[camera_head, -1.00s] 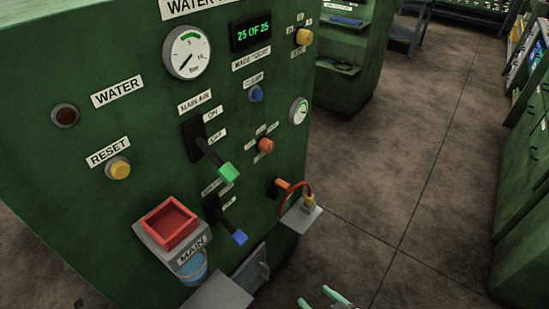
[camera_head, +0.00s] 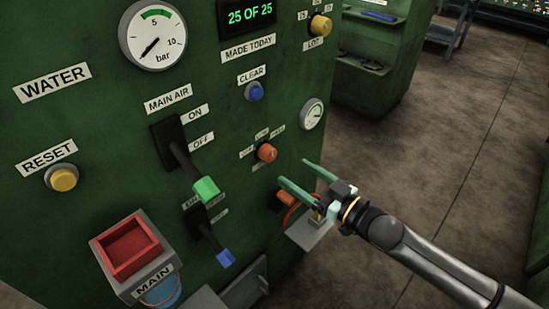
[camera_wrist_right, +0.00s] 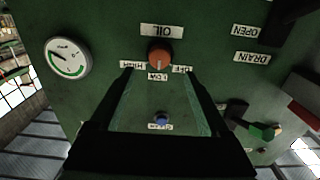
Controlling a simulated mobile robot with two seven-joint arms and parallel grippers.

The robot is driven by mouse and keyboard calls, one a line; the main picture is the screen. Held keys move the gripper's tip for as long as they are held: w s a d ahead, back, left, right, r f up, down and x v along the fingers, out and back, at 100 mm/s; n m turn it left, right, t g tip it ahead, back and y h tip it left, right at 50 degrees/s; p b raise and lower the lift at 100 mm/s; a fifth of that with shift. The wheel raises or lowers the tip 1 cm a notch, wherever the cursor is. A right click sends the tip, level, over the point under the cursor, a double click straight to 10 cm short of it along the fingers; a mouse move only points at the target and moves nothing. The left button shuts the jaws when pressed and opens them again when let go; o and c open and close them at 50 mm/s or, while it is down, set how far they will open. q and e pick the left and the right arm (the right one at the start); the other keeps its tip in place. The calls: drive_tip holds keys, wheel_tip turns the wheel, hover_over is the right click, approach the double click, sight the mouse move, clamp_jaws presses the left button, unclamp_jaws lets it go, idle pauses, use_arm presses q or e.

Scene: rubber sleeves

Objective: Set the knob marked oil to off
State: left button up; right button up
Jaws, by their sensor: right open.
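The orange oil knob (camera_head: 266,152) is on the green panel, right of the main air lever. In the right wrist view the knob (camera_wrist_right: 159,55) shows upside down with its OIL label (camera_wrist_right: 161,31). Small HIGH, LOW and OFF plates surround it, with OFF (camera_wrist_right: 181,69) on the right there and on the left in the head view. I cannot tell which plate the knob points at. My right gripper (camera_head: 294,172) is open and empty, to the lower right of the knob in the head view. In the wrist view its fingers (camera_wrist_right: 158,72) frame the knob's area, apparently without touching it.
The green main air lever (camera_head: 205,188) and a blue-tipped lever (camera_head: 225,257) stick out left of the knob. A blue clear button (camera_head: 254,91) and a small gauge (camera_head: 312,114) are close by. An orange fitting (camera_head: 286,198) with a red hose is below. Floor is free at right.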

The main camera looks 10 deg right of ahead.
sight(272, 157)
drive_tip(key=x, duration=0.8)
clamp_jaws()
idle(0.5)
